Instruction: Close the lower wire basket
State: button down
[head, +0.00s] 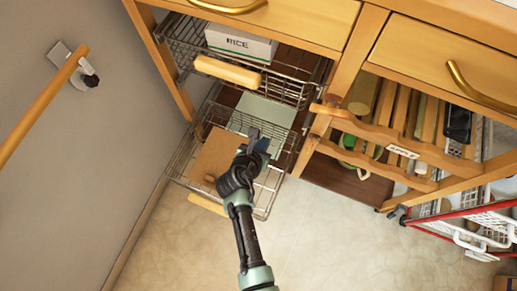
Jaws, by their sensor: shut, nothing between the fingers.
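The lower wire basket (262,209) is pulled out of the wooden cabinet, below the upper basket. A brown board (213,153) and a pale green flat item (262,112) lie in it. Its wooden front handle (208,204) shows low at its front left. My gripper (256,136) is shut and empty. It appears over or inside the right part of the lower basket; I cannot tell its height or whether it touches the basket. My arm hides part of the basket's front.
The upper wire basket (170,41), also pulled out, has a wooden handle (227,72) and holds a white RICE box (241,43). A wooden rack (392,139) and a red-edged cart (455,217) stand right. A wall rail (40,106) is left. The front floor is clear.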

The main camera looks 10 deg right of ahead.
aim_at(273, 125)
jog(key=w, duration=0.1)
jog(key=w+d+b, duration=0.1)
jog(key=w+d, duration=0.1)
jog(key=shift+d+f+b, duration=0.1)
jog(key=shift+f+b, duration=0.2)
jog(key=shift+b, duration=0.05)
jog(key=shift+w+d+r, duration=0.15)
jog(key=shift+w+d, duration=0.1)
jog(key=shift+w, duration=0.1)
jog(key=shift+w, duration=0.1)
jog(key=shift+w+d, duration=0.2)
jog(key=w+d+b, duration=0.6)
jog(key=w+d, duration=0.5)
jog(key=w, duration=0.4)
jog(key=shift+w+d, duration=0.25)
jog(key=shift+w, duration=0.15)
